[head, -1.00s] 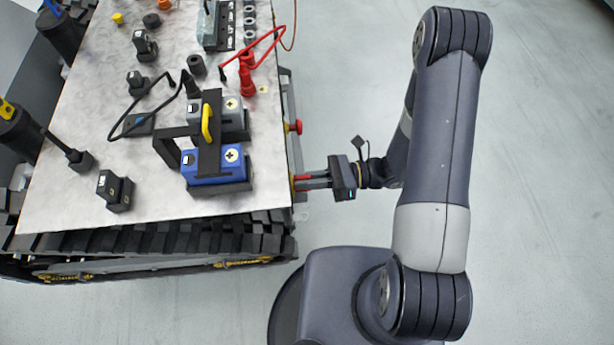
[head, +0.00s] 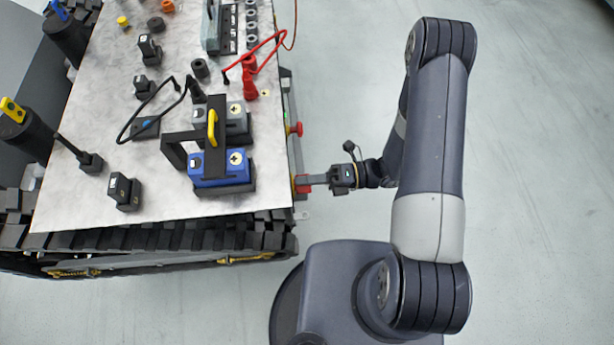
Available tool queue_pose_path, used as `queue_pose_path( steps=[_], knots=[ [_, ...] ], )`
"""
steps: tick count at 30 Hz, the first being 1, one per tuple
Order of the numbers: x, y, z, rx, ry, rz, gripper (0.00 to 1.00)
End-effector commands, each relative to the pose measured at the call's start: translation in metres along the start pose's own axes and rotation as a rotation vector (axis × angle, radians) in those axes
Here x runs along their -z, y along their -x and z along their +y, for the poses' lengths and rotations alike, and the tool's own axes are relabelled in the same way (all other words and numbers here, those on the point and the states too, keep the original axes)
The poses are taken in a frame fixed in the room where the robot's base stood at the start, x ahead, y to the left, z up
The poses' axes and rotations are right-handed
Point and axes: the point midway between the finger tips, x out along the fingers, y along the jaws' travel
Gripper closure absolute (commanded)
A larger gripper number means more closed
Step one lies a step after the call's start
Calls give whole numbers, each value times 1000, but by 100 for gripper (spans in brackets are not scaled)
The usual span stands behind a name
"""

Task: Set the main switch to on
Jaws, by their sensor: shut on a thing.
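The red knob (head: 302,184) sits low on the right side of the carrier, at its near corner; I take it to be the main switch. My gripper (head: 309,181) reaches it from the right and is shut on it. The fingers look edge-on, one over the other, and hide part of the knob. Its markings and exact position cannot be read from this view.
A second red knob (head: 297,129) sticks out of the same side, farther back. The carrier top (head: 110,190) bears blue and grey battery blocks under a black clamp with a yellow handle (head: 212,128), plus cables and sockets. The floor (head: 540,180) to the right is clear.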

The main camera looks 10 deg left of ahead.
Motion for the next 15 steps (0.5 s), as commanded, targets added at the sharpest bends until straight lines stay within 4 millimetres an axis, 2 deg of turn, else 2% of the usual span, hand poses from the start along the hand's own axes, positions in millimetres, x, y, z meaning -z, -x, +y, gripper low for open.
queue_pose_path(
  steps=[7,15],
  knots=[
    [0,0,-1,1,-169,-1,100],
    [0,0,-2,2,-268,-1,100]
  ],
)
